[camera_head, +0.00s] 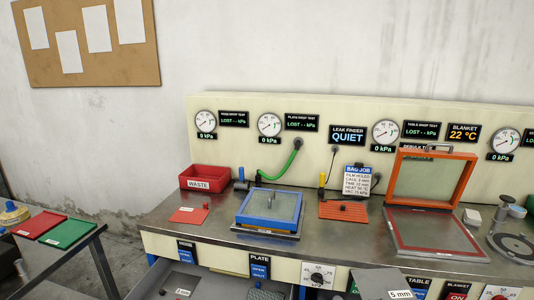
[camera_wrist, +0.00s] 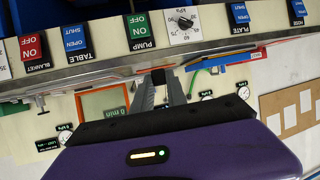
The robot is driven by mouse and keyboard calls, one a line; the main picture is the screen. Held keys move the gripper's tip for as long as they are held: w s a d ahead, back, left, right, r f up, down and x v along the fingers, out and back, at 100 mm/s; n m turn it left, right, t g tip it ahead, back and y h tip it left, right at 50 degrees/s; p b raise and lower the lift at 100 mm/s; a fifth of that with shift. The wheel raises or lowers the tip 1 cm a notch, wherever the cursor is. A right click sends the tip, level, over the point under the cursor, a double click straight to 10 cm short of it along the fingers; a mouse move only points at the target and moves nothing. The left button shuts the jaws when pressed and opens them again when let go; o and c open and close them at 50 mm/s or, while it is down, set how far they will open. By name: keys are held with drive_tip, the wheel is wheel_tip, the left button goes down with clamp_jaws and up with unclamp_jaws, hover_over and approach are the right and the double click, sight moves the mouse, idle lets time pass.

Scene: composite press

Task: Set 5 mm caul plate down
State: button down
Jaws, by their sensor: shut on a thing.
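The 5 mm caul plate (camera_head: 378,282) is a flat grey plate with a white "5 mm" label, at the bottom edge of the head view. It is in front of the bench's control panel and is cut off by the frame. My gripper (camera_wrist: 160,77) shows in the wrist view with its fingers shut on a small dark part, which I take to be part of this plate. The rest of the plate cannot be made out there. My gripper is not visible in the head view.
On the bench are a blue-framed press (camera_head: 268,208), an orange-framed table with its lid raised (camera_head: 432,178), an orange mat (camera_head: 343,210) and a red waste bin (camera_head: 204,177). An open drawer (camera_head: 200,280) holds a small labelled piece. A side table (camera_head: 50,265) carries red and green plates.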

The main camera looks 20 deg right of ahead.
drive_tip(key=s+a+f+n+y, duration=0.1)
drive_tip(key=s+a+f+y, duration=0.1)
drive_tip(key=a+f, duration=0.4)
drive_tip(key=s+a+f+n+y, duration=0.2)
drive_tip(key=s+a+f, duration=0.2)
drive_tip(key=a, duration=1.2)
wheel_tip(320, 180, down, 3)
drive_tip(key=shift+s+f+n+t, duration=0.2)
drive_tip(key=shift+n+t, duration=0.1)
drive_tip(key=shift+t, duration=0.1)
